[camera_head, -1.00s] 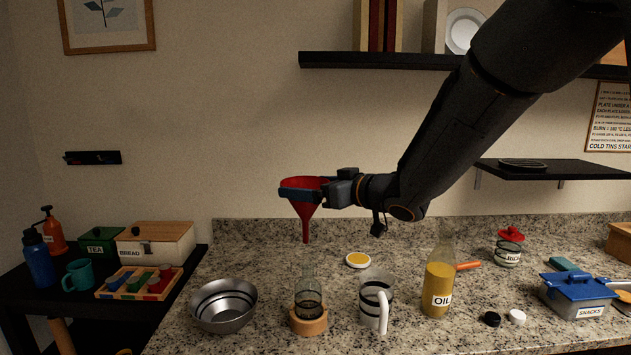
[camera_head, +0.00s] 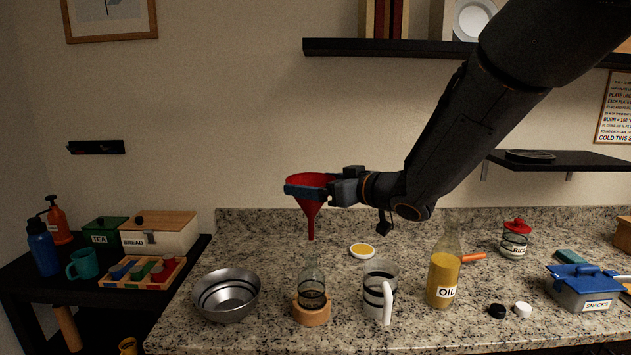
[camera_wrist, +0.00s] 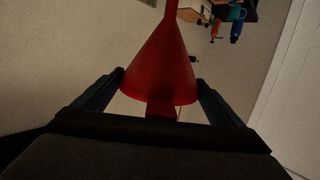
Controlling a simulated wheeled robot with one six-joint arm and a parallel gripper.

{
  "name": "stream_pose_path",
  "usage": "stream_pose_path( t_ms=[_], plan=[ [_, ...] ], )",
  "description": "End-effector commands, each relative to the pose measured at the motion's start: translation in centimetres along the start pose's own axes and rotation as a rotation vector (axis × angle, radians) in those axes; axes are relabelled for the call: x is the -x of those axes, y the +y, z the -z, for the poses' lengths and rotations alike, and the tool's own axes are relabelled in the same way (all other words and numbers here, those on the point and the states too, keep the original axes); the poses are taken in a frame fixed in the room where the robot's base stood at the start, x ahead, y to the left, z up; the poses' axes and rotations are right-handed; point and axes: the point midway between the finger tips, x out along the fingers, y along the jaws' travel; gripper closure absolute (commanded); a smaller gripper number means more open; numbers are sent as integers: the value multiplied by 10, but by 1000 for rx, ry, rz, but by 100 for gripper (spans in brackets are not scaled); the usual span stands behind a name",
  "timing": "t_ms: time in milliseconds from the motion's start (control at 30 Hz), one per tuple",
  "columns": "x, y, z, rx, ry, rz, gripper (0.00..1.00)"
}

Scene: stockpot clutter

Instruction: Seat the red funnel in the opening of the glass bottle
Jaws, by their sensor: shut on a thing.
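The red funnel (camera_head: 312,210) is upright with its spout pointing down. My gripper (camera_head: 308,188) is shut on the funnel near its rim, and in the wrist view the red cone (camera_wrist: 160,75) sits between the two fingers. A small clear glass bottle (camera_head: 312,278) with dark bands stands in a round wooden base (camera_head: 311,314) on the counter. The spout tip is above the bottle's neck, clearly apart from it. A taller glass bottle labelled OIL (camera_head: 443,278), with yellow content, stands farther right.
A yellow-topped lid (camera_head: 362,251) lies behind. A blue-lidded SNACKS box (camera_head: 583,287) is at right. A dark shelf (camera_head: 390,47) hangs above.

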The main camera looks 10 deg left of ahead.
Motion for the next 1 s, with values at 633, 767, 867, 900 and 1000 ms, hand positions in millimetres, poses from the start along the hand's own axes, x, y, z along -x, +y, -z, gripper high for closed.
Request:
stream_pose_path(
  t_ms=[633, 767, 867, 900, 1000],
  plan=[
    [-5, 0, -33, 0, 0, 0, 35],
    [-5, 0, -33, 0, 0, 0, 35],
    [-5, 0, -33, 0, 0, 0, 35],
    [-5, 0, -33, 0, 0, 0, 35],
    [-5, 0, -33, 0, 0, 0, 35]
  ],
)
